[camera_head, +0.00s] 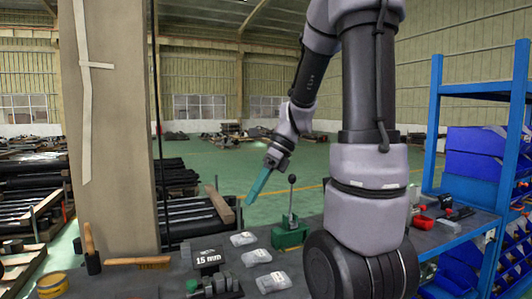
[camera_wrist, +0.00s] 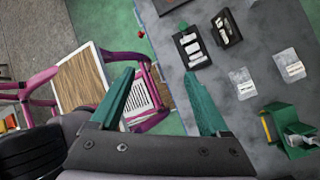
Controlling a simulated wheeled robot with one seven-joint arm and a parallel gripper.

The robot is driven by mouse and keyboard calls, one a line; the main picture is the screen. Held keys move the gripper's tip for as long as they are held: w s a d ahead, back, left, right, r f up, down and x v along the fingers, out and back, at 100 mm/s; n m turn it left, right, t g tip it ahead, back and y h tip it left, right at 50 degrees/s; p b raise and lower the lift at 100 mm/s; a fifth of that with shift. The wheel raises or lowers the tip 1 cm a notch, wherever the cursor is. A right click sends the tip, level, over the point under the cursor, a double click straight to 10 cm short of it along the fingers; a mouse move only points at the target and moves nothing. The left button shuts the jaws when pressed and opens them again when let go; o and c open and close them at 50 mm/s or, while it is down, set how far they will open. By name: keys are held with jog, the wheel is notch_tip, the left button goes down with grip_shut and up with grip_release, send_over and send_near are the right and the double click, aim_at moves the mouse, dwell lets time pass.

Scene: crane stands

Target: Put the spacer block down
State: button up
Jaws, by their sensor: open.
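My gripper (camera_head: 251,202) has teal fingers and hangs above the dark workbench, left of the green lever device. In the wrist view its two fingers (camera_wrist: 158,74) are spread apart with nothing held between them. Several grey blocks (camera_head: 222,284) stand in a dark holder at the bench's front, and a black holder marked 15 mm (camera_head: 207,259) is just behind it. The wrist view shows two dark holders with pale pieces, one nearer (camera_wrist: 192,48) and one farther right (camera_wrist: 227,27). I cannot tell which piece is the spacer block.
The green lever device (camera_head: 290,235) stands on the bench. Silver packets (camera_head: 256,257) lie left of it. A hammer (camera_head: 90,248) and a yellow tape roll (camera_head: 52,284) are at left, by a thick pillar (camera_head: 108,130). A blue rack (camera_head: 478,150) stands at right.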

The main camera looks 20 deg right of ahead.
jog(key=s+r+n+t+h, duration=0.4)
jog(key=s+r+n+t, duration=0.3)
jog(key=n, duration=1.3)
notch_tip(320, 180, up, 5)
jog(key=shift+s+f+h, duration=0.1)
jog(key=shift+s+h, duration=0.1)
jog(key=shift+h, duration=0.1)
